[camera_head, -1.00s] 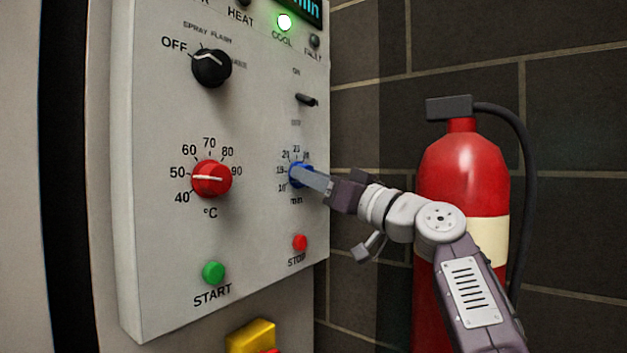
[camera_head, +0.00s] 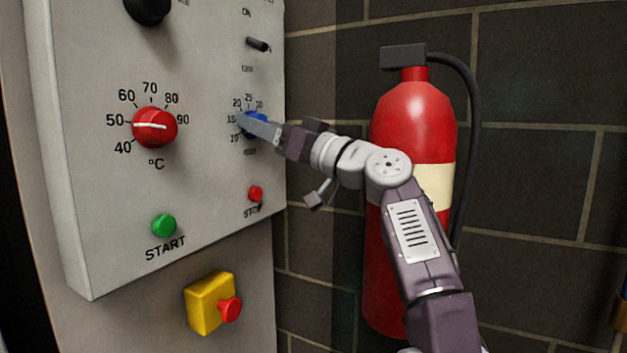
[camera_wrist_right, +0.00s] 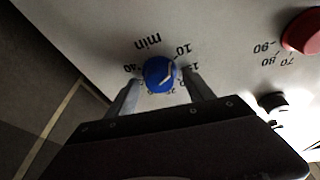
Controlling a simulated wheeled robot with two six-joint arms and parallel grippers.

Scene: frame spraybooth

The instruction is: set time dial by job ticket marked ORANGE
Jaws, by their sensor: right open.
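The blue time dial (camera_head: 256,121) sits on the panel's right side, with minute numbers around it and "min" below. It shows whole in the right wrist view (camera_wrist_right: 160,74), with a pale pointer line on its face. My right gripper (camera_head: 247,121) is at the dial and hides part of it in the head view. In the right wrist view its fingers (camera_wrist_right: 161,86) are open, one on each side of the dial. I cannot tell whether they touch it. The job ticket is not in view. My left gripper is not in view.
The red temperature dial (camera_head: 154,127) is left of the time dial. A green START button (camera_head: 164,225), a red stop button (camera_head: 255,194) and a yellow box with a red knob (camera_head: 208,303) are lower. A fire extinguisher (camera_head: 413,130) stands behind my right arm.

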